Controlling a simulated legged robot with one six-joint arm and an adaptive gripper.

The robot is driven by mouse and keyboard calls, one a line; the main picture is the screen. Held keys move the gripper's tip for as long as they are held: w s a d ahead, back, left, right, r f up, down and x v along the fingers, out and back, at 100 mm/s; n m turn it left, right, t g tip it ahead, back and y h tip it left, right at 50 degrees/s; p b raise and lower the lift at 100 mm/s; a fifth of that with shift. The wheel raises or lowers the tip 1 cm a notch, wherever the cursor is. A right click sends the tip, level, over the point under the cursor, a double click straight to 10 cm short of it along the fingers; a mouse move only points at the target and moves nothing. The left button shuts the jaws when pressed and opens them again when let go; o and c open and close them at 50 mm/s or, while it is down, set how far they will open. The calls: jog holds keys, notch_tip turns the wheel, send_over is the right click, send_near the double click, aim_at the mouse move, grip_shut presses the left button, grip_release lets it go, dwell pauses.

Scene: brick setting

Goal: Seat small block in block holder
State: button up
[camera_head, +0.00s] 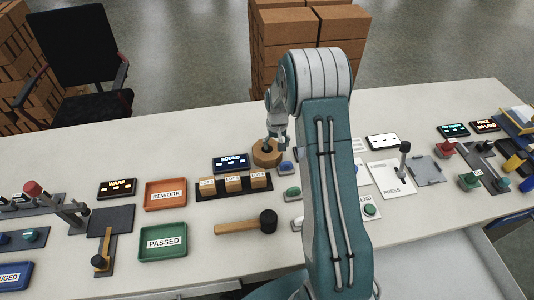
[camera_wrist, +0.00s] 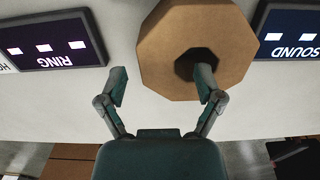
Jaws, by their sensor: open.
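The left finger is over bare table. In the head view my gripper (camera_head: 276,138) is at this octagonal block (camera_head: 265,158), partly covering it. Several small wooden blocks (camera_head: 233,184) with LOT labels sit in a row on a dark tray (camera_head: 205,194) to the left. I cannot tell which piece is the block holder.
A SOUND display (camera_head: 231,163) stands close left of the octagonal block. A mallet (camera_head: 247,224) lies nearer, beside orange REWORK (camera_head: 166,194) and green PASSED (camera_head: 163,242) trays. A PRESS station (camera_head: 391,180) with a lever is at right. My arm hides the table's middle.

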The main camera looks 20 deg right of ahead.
notch_tip(320, 180, down, 4)
jog(key=shift+s+d+f, duration=0.1)
grip_shut()
jog(key=shift+r, duration=0.2)
